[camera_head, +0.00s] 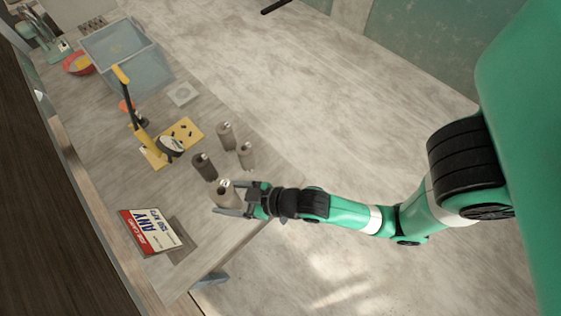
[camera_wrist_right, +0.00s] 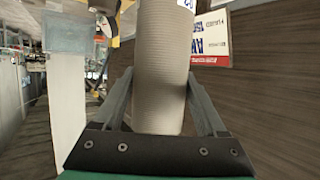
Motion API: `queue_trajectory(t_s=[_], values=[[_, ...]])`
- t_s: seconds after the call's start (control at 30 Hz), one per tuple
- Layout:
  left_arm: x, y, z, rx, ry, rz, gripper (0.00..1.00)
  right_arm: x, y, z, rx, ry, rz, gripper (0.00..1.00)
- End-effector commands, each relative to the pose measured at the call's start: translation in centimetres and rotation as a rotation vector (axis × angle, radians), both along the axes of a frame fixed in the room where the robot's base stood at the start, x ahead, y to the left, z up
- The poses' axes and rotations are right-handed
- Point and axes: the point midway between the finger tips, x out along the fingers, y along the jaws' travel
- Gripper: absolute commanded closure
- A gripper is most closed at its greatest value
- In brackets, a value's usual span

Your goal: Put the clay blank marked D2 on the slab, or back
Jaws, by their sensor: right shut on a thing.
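My right gripper (camera_head: 234,199) is shut on a pale grey clay cylinder (camera_head: 225,189), near the front end of the bench. In the right wrist view the ribbed cylinder (camera_wrist_right: 162,70) stands between the two fingers. A label at its top edge is cut off, so I cannot read it fully. Three other clay cylinders stand close by: a dark one (camera_head: 205,168), a grey-brown one (camera_head: 226,137) and a paler one (camera_head: 247,156). Their marks are too small to read. A dark flat patch (camera_head: 184,239) lies beside the sign; I cannot tell whether it is the slab. My left gripper is not in view.
A red, white and blue sign (camera_head: 150,232) is at the bench's near end. A yellow board (camera_head: 186,132) with a yellow-and-black device (camera_head: 147,140) lies beyond the cylinders. A pale square plate (camera_head: 183,94), a grey bin (camera_head: 122,56) and a red bowl (camera_head: 78,65) are farther back.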

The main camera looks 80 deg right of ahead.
Motion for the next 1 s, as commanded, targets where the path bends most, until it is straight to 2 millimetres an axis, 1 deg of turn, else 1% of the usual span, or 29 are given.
queue_trajectory(t_s=[0.27, 0.37, 0.57, 0.67, 0.73, 0.8, 0.87, 0.97, 1.0], values=[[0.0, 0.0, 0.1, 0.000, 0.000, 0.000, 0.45, -0.3, -1.7, -2.6, -0.004, 0.000, -0.159, 1.00], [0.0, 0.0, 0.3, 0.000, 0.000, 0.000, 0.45, -0.6, -2.8, -3.9, -0.005, 0.002, -0.242, 1.00], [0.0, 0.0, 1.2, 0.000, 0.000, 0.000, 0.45, -1.5, -5.5, -6.6, -0.006, 0.003, -0.447, 1.00], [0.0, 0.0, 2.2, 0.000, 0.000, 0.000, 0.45, -2.2, -7.0, -7.6, -0.008, 0.003, -0.553, 1.00], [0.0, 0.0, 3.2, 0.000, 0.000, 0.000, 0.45, -2.8, -7.9, -7.9, -0.008, 0.002, -0.616, 1.00], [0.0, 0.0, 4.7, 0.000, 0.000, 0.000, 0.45, -3.3, -8.2, -7.9, -0.009, 0.003, -0.654, 1.00], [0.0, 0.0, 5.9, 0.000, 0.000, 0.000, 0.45, -3.5, -8.0, -7.7, -0.007, 0.001, -0.661, 1.00], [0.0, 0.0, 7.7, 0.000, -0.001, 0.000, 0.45, -3.6, -6.8, -7.1, -0.003, -0.001, -0.632, 1.00], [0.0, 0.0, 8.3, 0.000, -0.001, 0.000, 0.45, -3.6, -6.0, -6.7, -0.003, 0.000, -0.612, 1.00]])
